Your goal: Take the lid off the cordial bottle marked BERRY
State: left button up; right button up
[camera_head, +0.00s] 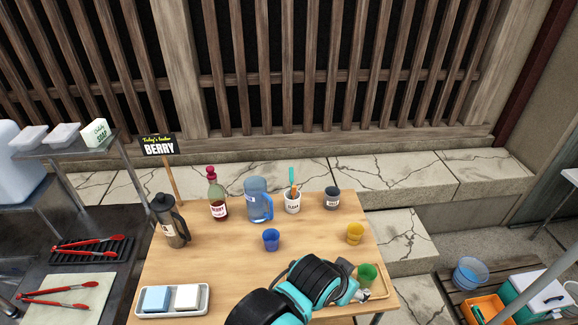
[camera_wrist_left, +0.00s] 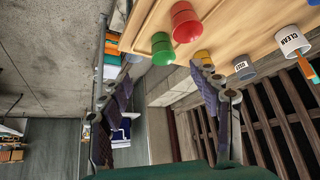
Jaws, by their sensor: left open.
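The cordial bottle (camera_head: 218,208) with a BERRY label stands upright at the back left of the wooden table. It holds dark red liquid, and its red lid (camera_head: 211,172) sits on the neck. The bottle is not in the left wrist view. My left arm reaches in from the bottom of the head view to the table's front right. My left gripper is far from the bottle, near the green cup (camera_head: 367,276). In the left wrist view my left gripper (camera_wrist_left: 163,85) is open, with nothing between its fingers. My right gripper is not in view.
A dark press pot (camera_head: 171,222) and a blue jug (camera_head: 257,200) flank the bottle. A BERRY sign (camera_head: 159,146) stands behind. A blue cup (camera_head: 271,240), CLEAN pot (camera_head: 292,203), grey cup (camera_head: 332,198) and yellow cup (camera_head: 355,234) stand rightward. Red cups (camera_wrist_left: 186,20) show in the wrist view.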

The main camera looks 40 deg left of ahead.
aim_at(211, 175)
jog(key=u, duration=2.15)
jog(key=i+l, duration=0.15)
jog(key=l, duration=0.2)
